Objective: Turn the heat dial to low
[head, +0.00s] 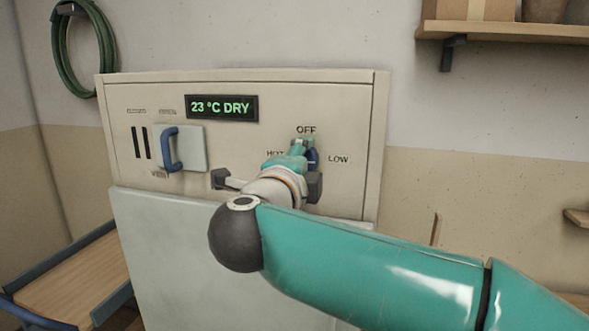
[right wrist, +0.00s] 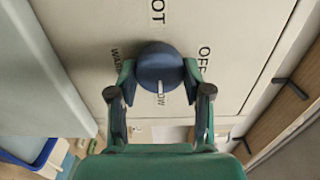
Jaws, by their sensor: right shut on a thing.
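The heat dial (head: 313,158) is a dark blue knob on the upper right of the cream cabinet's panel. OFF is above it, HOT left and LOW right in the head view. My right gripper (head: 298,152) is shut on the dial and partly covers it. In the right wrist view the fingers of the right gripper (right wrist: 158,80) sit on both sides of the dial (right wrist: 156,58). Its white pointer mark faces down there, toward the partly hidden LOW label, with OFF at right, HOT above and WARM at left. My left gripper is out of view.
The display (head: 221,107) reads 23 °C DRY. A blue handle (head: 171,149) stands out at the panel's left. A dark-ended bar handle (head: 228,181) lies below the dial, partly behind my right wrist. A wooden-topped cart (head: 75,280) stands at the lower left.

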